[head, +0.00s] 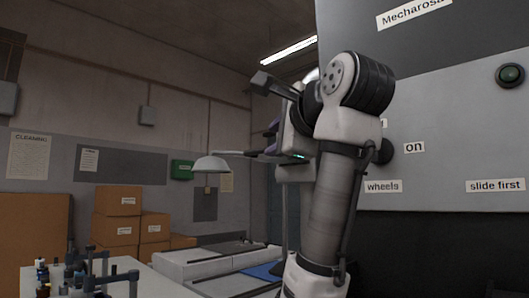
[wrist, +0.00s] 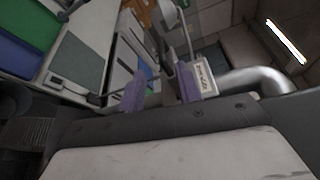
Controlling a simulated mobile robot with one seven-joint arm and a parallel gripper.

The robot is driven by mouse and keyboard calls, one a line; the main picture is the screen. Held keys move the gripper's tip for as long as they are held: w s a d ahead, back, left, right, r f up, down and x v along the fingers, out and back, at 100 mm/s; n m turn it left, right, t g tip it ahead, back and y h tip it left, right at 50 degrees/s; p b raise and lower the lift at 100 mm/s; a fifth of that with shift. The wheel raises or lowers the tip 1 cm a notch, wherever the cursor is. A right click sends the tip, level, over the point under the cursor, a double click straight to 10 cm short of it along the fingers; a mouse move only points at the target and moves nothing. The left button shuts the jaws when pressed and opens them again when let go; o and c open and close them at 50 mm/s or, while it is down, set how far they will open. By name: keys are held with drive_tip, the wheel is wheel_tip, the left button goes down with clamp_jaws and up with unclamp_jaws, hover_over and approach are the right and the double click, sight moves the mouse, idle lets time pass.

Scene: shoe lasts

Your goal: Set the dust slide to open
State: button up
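My gripper (head: 273,132) is raised beside the machine's left edge in the head view, partly hidden by my arm. In the wrist view its two purple fingers (wrist: 161,87) stand apart, so it is open. A white label (wrist: 204,79), its text too small to read, shows close to the right finger. A silver duct (wrist: 258,79) runs just right of the label. A dark bar shows between the fingers; I cannot tell whether it is part of the dust slide or whether it touches them. In the head view I cannot clearly make out the slide.
The machine front (head: 450,130) fills the right side, with a green button (head: 510,75) and a "slide first" label (head: 495,185). A white lamp (head: 210,165) hangs over a bench (head: 205,265). Cardboard boxes (head: 118,201) stand at left. Small bottles and clamps occupy the front-left table.

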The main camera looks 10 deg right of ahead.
drive_tip(key=shift+v, duration=1.25)
